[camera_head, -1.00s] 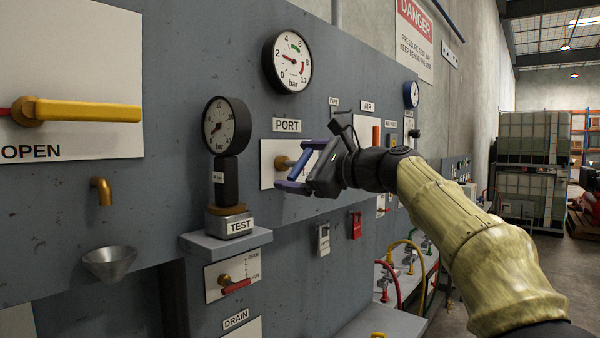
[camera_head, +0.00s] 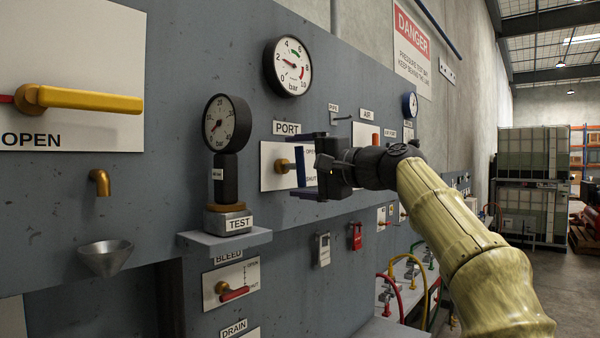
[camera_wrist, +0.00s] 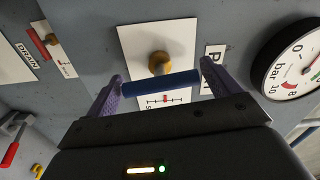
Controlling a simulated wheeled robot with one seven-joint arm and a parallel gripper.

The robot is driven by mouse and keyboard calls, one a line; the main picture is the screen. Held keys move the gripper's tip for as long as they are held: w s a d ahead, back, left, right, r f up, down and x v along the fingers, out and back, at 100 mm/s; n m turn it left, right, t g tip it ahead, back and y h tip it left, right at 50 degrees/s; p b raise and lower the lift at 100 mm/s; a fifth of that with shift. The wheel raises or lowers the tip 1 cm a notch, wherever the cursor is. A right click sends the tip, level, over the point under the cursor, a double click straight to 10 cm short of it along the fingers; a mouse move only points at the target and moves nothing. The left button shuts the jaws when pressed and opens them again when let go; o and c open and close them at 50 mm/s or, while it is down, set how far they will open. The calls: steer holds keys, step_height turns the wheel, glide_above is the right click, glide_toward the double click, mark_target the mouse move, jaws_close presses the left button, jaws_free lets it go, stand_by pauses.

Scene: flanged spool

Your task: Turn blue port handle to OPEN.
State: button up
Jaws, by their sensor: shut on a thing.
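The blue port handle (camera_head: 300,166) is a short bar on a brass hub (camera_head: 283,164), in front of a white plate (camera_head: 268,172) under the PORT label. In the head view it stands about upright. My gripper (camera_head: 293,165) has one purple finger at its upper end and one at its lower end, and is shut on it lengthwise. In the wrist view the blue handle (camera_wrist: 160,87) spans between both fingers, with the brass hub (camera_wrist: 159,63) behind its middle. The plate carries OPEN above and SHUT below, partly hidden by my gripper.
A TEST gauge (camera_head: 226,125) stands on a shelf (camera_head: 226,238) left of the handle. A round bar gauge (camera_head: 288,66) hangs above. A red BLEED handle (camera_head: 235,294) is lower left, and a yellow handle (camera_head: 85,100) is far left. Tags hang below the plate.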

steer(key=n+b, duration=0.1)
steer(key=n, duration=0.3)
steer(key=shift+f+n, duration=0.15)
steer(key=shift+n, duration=0.25)
steer(key=n, duration=0.3)
steer(key=shift+w+n+b, duration=0.1)
steer(key=shift+n+b, duration=0.2)
steer(key=n, duration=0.8)
steer(key=shift+f+b, duration=0.1)
steer(key=shift+b, duration=0.25)
steer(key=o, duration=0.7)
steer(key=shift+o, duration=0.2)
